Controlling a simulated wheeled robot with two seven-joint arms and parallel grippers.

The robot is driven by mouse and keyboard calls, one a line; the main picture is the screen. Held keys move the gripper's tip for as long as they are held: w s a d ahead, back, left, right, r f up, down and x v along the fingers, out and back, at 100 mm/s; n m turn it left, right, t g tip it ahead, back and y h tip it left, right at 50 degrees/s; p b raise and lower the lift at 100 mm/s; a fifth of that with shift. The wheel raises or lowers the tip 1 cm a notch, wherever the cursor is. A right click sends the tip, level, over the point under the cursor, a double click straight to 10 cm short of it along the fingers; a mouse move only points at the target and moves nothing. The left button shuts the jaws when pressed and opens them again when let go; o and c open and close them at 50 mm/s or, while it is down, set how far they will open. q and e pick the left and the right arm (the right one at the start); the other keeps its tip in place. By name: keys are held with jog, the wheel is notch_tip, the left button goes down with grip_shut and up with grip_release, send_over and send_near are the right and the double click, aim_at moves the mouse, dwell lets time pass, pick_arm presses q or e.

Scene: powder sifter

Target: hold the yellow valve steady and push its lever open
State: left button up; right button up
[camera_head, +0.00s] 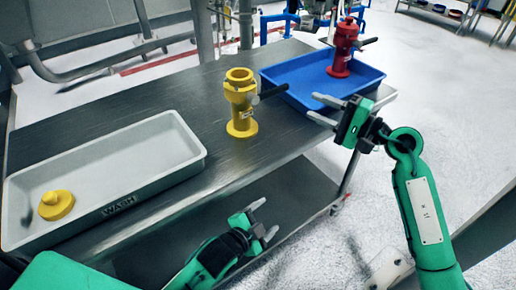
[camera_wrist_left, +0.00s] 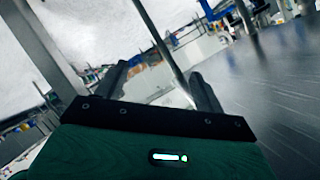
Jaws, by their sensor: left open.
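The yellow valve (camera_head: 241,104) stands upright on the dark metal table. Its dark lever (camera_head: 271,92) sticks out to the right from the upper body. My left gripper (camera_head: 265,219) is open and empty, low in front of the table's front edge and well apart from the valve. Its two fingers (camera_wrist_left: 160,82) also show in the left wrist view, with nothing between them. My right gripper (camera_head: 322,110) is open and empty, to the right of the valve and beside the blue tray's front edge. It does not touch the valve.
A blue tray (camera_head: 290,96) holding a red valve (camera_head: 343,48) is at the table's back right. A grey tray (camera_head: 185,134) marked WASH, holding a yellow cap (camera_head: 57,205), is at the left. The table (camera_head: 215,165) is bare around the yellow valve. A lower shelf (camera_head: 300,190) lies beneath.

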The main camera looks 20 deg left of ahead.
pick_arm(q)
jog(key=s+d+r+m+t+h, duration=0.1)
jog(key=d+r+m+t+h, duration=0.25)
jog(key=r, duration=0.65)
jog(key=s+d+r+m+h, duration=0.1)
jog(key=d+r+m+h, duration=0.25)
jog(key=r+m, duration=0.4)
jog(key=s+d+r+m+g+h, duration=0.1)
jog(key=s+r+m+g+h, duration=0.1)
jog(key=s+r+m+h, duration=0.45)
jog(key=s+d+r+m+g+h, duration=0.1)
jog(key=s+d+r+m+h, duration=0.15)
jog(key=r+m, duration=0.5)
jog(key=w+f+n+t+y, duration=0.2)
jog(key=w+n+t+y, duration=0.15)
jog(key=w+y, duration=0.2)
jog(key=n+g+y, duration=0.1)
jog(key=n+y, duration=0.4)
jog(key=y, duration=2)
send_near(244, 120)
jog(key=shift+s+d+r, duration=0.15)
jog(key=shift+d, duration=0.4)
jog(key=shift+s+d+r, duration=0.15)
jog(key=shift+d, duration=0.4)
jog(key=shift+a+f+g+y, duration=0.15)
jog(key=shift+a+g+y, duration=0.1)
jog(key=shift+a+g, duration=0.25)
jog(key=shift+w+a, duration=0.15)
jog(key=x, duration=1.3)
jog(key=shift+c, duration=0.4)
